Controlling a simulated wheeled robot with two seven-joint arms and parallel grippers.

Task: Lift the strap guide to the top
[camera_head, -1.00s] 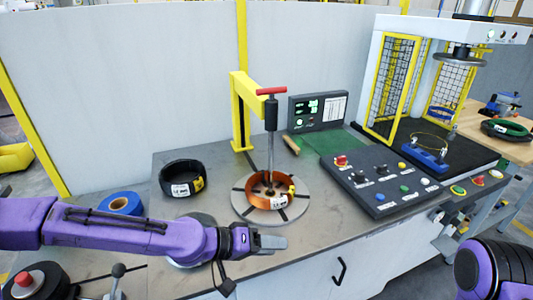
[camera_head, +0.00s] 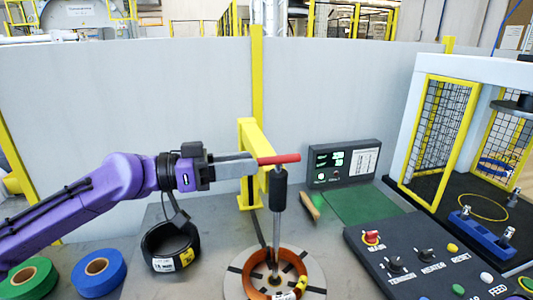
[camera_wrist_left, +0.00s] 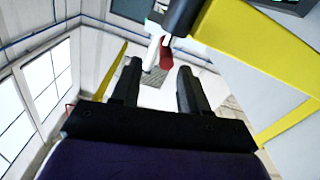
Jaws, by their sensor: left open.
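The strap guide is an upright metal rod with a black sleeve (camera_head: 278,188) and a red T-handle (camera_head: 279,159), beside a yellow post (camera_head: 251,150). The rod's lower end stands inside a copper-orange coil (camera_head: 262,290) on a round plate. My left gripper (camera_head: 254,165) is level with the red handle, at its left end. In the left wrist view the open fingers (camera_wrist_left: 160,78) point towards the red handle (camera_wrist_left: 166,52), which shows in the gap just beyond the tips. Contact cannot be told. My right gripper is out of view.
A black coil (camera_head: 170,246), a blue roll (camera_head: 98,273) and a green roll (camera_head: 28,279) lie at left. A control panel (camera_head: 400,250) and a caged press (camera_head: 440,140) stand at right. A grey wall (camera_head: 90,110) is behind.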

